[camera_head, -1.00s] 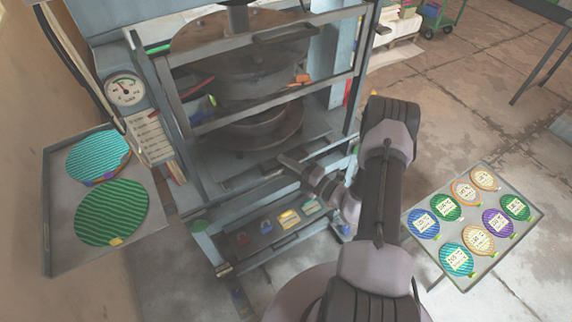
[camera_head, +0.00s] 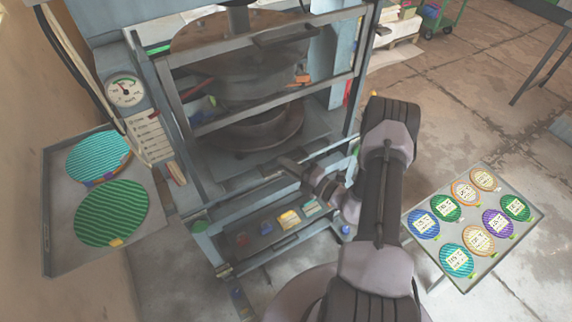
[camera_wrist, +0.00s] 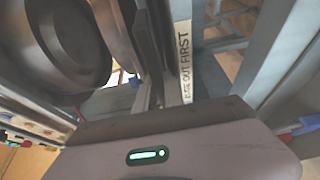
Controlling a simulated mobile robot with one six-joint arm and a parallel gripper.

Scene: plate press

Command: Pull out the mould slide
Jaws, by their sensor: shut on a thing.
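The mould slide (camera_head: 228,163) is a grey plate low in the press, behind and under the front guard frame, with a round dark lower mould (camera_head: 262,137) on it. My gripper (camera_head: 287,163) is at the slide's front edge, shut on its handle. The handle itself is mostly hidden by the fingers. In the wrist view my gripper (camera_wrist: 153,50) shows as dark fingers close together beside a white label strip (camera_wrist: 185,62) reading "OUT FIRST". The round mould (camera_wrist: 60,40) fills the upper left there.
The barred guard frame (camera_head: 240,112) crosses the press front above my gripper. A tray (camera_head: 62,245) with green and teal discs is at left, another tray (camera_head: 480,272) with several labelled discs at right. Open floor lies at right.

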